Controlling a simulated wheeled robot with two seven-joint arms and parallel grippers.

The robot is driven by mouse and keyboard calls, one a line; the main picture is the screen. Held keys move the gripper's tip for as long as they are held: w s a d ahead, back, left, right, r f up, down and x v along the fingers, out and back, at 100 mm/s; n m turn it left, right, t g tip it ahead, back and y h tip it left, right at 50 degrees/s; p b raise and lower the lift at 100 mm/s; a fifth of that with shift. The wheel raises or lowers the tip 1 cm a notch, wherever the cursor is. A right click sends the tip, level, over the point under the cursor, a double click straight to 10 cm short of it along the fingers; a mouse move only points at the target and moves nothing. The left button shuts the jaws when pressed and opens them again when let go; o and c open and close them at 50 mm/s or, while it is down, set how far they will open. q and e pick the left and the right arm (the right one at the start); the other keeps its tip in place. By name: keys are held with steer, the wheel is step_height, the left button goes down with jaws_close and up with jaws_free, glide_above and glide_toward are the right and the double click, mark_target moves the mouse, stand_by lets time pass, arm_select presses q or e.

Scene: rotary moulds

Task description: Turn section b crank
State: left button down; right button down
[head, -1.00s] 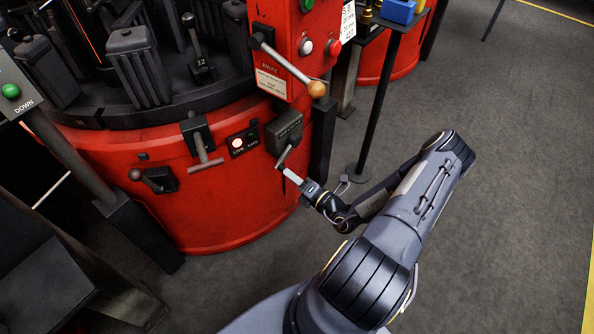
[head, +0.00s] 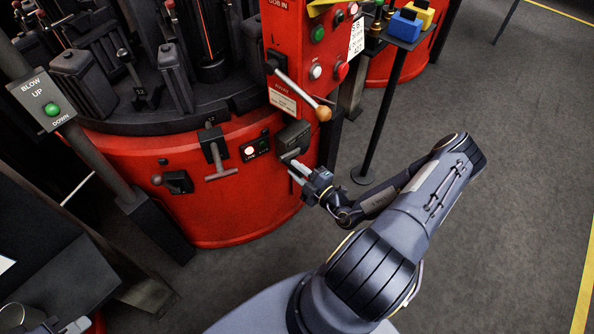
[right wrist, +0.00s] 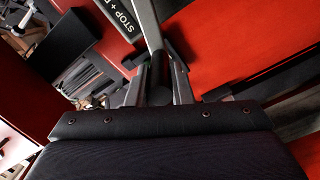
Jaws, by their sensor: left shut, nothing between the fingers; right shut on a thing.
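The crank (head: 290,156) is a short grey arm below a dark box (head: 293,136) on the red machine base. My right gripper (head: 297,170) is shut on its handle. In the right wrist view the fingers (right wrist: 160,88) sit on both sides of a dark round grip (right wrist: 160,72), with the grey crank arm (right wrist: 146,25) running up from it. Lettering beginning "STOP +" shows on the box there. Which section the crank belongs to is not readable. My left gripper (head: 77,326) is shut and empty at the bottom left edge of the head view, partly cut off.
A long lever with a wooden knob (head: 323,113) hangs above the box. A black stand (head: 374,140) is behind my right forearm. The floor at right is clear.

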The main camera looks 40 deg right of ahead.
steer(key=shift+d+r+m+p, duration=0.2)
steer(key=shift+r+m+p, duration=0.15)
steer(key=shift+r, duration=0.25)
steer(key=shift+d+r, duration=0.2)
steer(key=shift+r, duration=0.05)
steer(key=shift+d+p, duration=0.1)
steer(key=shift+p, duration=0.2)
steer(key=c, duration=1.3)
jaws_free()
steer(key=s+d, duration=0.1)
steer(key=s, duration=0.6)
steer(key=shift+s, duration=0.35)
steer(key=shift+d, duration=0.1)
